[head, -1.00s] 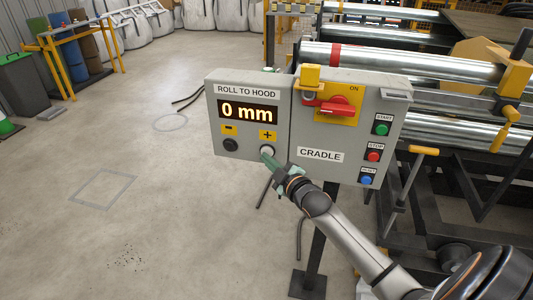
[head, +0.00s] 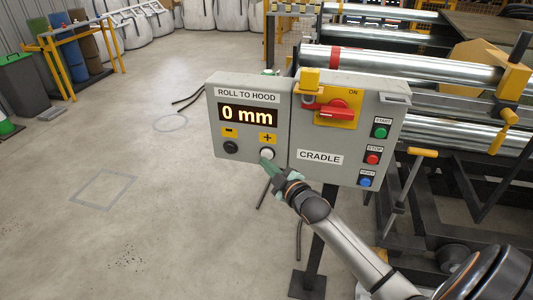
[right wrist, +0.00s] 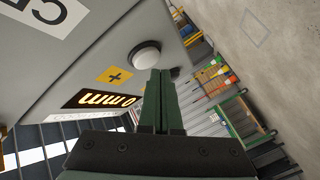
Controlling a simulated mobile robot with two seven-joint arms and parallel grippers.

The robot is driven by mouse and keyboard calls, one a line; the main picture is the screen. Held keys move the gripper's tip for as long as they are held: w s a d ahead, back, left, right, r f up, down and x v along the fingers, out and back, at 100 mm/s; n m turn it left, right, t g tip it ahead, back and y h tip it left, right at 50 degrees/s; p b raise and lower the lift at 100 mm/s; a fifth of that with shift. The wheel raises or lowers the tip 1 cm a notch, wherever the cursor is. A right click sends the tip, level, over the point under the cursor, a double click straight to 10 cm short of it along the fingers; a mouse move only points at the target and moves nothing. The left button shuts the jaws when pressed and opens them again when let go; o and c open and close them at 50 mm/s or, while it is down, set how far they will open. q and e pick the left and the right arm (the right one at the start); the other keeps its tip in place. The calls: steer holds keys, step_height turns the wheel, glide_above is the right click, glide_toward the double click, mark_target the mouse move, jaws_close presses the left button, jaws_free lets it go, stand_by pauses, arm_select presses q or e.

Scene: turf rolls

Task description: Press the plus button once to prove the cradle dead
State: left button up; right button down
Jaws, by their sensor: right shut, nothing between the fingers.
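The grey control box (head: 240,82) labelled CRADLE stands upright on a post in the middle of the head view. The pale round plus button (head: 267,154) sits under the yellow plus label (head: 267,138); it also shows in the right wrist view (right wrist: 146,55). The display (head: 247,113) reads 0 mm. My right gripper (head: 265,162) is shut and empty, its green fingertips at the button's lower edge. In the right wrist view the fingertips (right wrist: 159,73) overlap the button's edge; I cannot tell whether they touch it. My left gripper is out of view.
A dark minus button (head: 231,146) lies left of plus. A red rotary switch (head: 335,109) sits by ON, with a yellow piece (head: 309,80) beside it. Green START (head: 381,131), red STOP (head: 373,158) and blue (head: 365,181) buttons line the right.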

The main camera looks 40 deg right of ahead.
arm_select(q)
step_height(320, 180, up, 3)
steer(key=p, duration=0.2)
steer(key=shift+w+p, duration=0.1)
steer(key=shift+p, duration=0.3)
arm_select(e)
steer(key=s+a, duration=0.3)
steer(key=a, duration=0.1)
steer(key=shift+s, duration=0.2)
stand_by(0.4)
